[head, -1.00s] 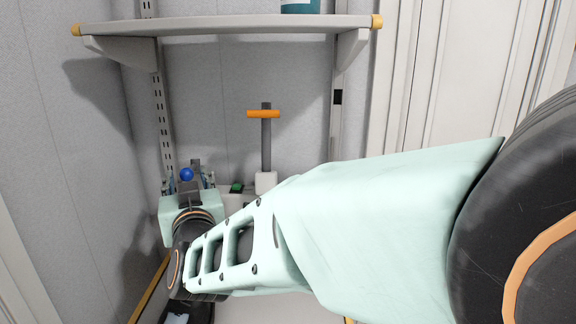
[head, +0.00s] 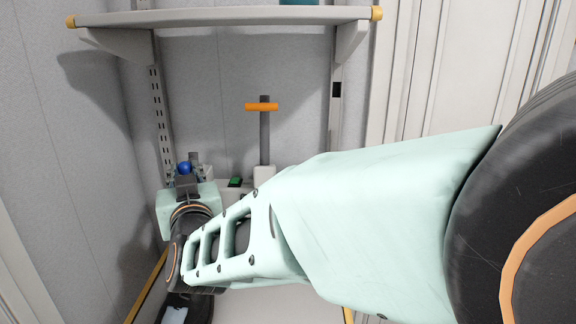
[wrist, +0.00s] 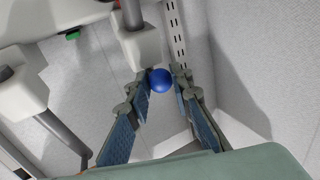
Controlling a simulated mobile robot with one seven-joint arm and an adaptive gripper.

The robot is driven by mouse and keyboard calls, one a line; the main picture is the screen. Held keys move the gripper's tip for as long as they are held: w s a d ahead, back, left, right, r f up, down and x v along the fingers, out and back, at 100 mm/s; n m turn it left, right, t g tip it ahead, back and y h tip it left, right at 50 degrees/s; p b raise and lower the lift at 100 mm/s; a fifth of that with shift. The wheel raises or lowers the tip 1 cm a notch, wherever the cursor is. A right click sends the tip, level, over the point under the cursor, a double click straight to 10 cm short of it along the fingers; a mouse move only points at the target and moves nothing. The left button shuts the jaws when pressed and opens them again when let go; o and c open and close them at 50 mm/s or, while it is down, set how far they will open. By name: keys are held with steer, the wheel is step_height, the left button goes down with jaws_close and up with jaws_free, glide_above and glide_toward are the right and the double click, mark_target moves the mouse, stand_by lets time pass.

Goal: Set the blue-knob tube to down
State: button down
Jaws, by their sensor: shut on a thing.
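The blue knob (head: 184,168) is a small round ball at the back left in the head view. It also shows in the wrist view (wrist: 160,81), between the fingertips of my gripper (wrist: 163,76). My gripper is shut on it, with one finger on each side. In the head view my gripper (head: 187,181) points toward the back wall, and my arm hides much of the area below the knob. A pale block with a dark post (wrist: 131,14) stands close behind the knob in the wrist view. How the tube joins the knob cannot be made out.
A grey post with an orange T-handle (head: 262,107) stands on a white block to the right. A green button (head: 235,183) lies between. A shelf (head: 225,17) hangs above, held by slotted wall rails. The left wall is close to my gripper.

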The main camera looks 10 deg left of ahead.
steer(key=shift+s+f+b, duration=0.15)
steer(key=shift+f+b, duration=0.35)
steer(key=shift+b, duration=0.25)
steer(key=c, duration=1.7)
jaws_free()
steer(key=shift+r, duration=0.1)
